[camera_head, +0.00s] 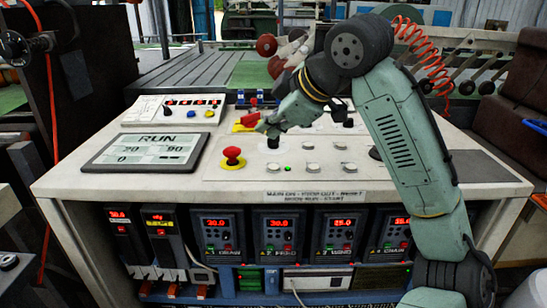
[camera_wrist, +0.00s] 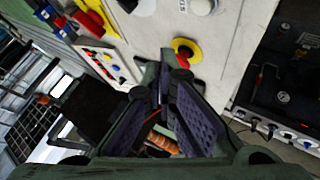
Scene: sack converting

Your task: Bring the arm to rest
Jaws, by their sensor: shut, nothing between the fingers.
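My gripper (camera_head: 264,127) hangs over the control console (camera_head: 110,177) in the head view, just above a black knob (camera_head: 273,141). It is shut and empty. My green arm reaches in from the right and bends down toward the console. In the wrist view, the gripper's fingers (camera_wrist: 164,80) come together, with the console's pale top beyond them. The gap between the fingertips and the knob is hard to judge.
A red mushroom button (camera_head: 232,155) stands left of my gripper, near a display reading RUN (camera_head: 146,149). Red and yellow switches (camera_head: 247,121) lie close by. Rollers and machinery stand behind. An orange coiled hose (camera_head: 424,50) hangs behind my arm.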

